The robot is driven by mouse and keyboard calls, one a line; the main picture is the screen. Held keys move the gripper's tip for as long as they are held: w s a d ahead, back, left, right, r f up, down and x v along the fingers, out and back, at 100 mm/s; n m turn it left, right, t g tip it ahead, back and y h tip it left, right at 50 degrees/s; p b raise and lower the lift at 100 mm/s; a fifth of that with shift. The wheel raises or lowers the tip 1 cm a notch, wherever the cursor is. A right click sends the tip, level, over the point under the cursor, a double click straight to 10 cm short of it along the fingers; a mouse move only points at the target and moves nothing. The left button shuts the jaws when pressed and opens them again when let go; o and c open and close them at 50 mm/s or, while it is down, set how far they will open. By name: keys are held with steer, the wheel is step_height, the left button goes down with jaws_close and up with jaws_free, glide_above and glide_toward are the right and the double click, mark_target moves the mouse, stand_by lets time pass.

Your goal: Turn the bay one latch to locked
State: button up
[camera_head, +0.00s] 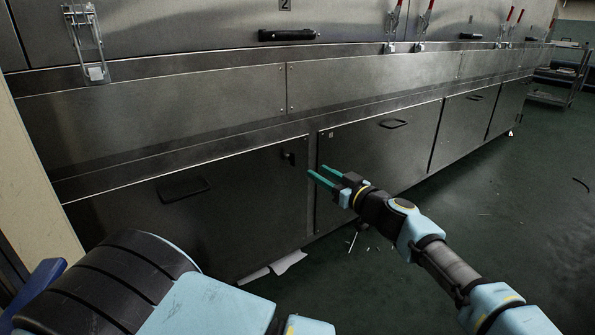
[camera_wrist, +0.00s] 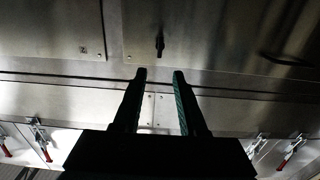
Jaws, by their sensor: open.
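A small dark latch (camera_head: 289,158) sits near the upper right corner of the lower left door (camera_head: 240,205). In the wrist view the latch (camera_wrist: 160,43) is a short dark piece standing roughly upright in the picture, just beyond the fingertips and between their lines. Whether it is locked cannot be read from its shape. My gripper (camera_head: 317,171) is open and empty, with two green fingers pointing toward the panel. In the head view its tips appear right of and slightly below the latch, apart from it. In the wrist view the fingers (camera_wrist: 160,74) are also clear of it.
A dark recessed handle (camera_head: 183,188) is on the same door. The neighbouring door (camera_head: 380,150) has its own handle and a small label (camera_head: 331,134). Red-tipped toggle clamps (camera_head: 421,25) stand along the upper ledge. Paper scraps (camera_head: 288,263) lie below; the green floor at right is mostly open.

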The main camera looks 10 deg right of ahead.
mark_target(294, 157)
steer(key=b+x, duration=0.2)
steer(key=x, duration=0.8)
steer(key=shift+w+a, duration=0.1)
steer(key=shift+w, duration=0.1)
steer(key=shift+c, duration=0.3)
jaws_close()
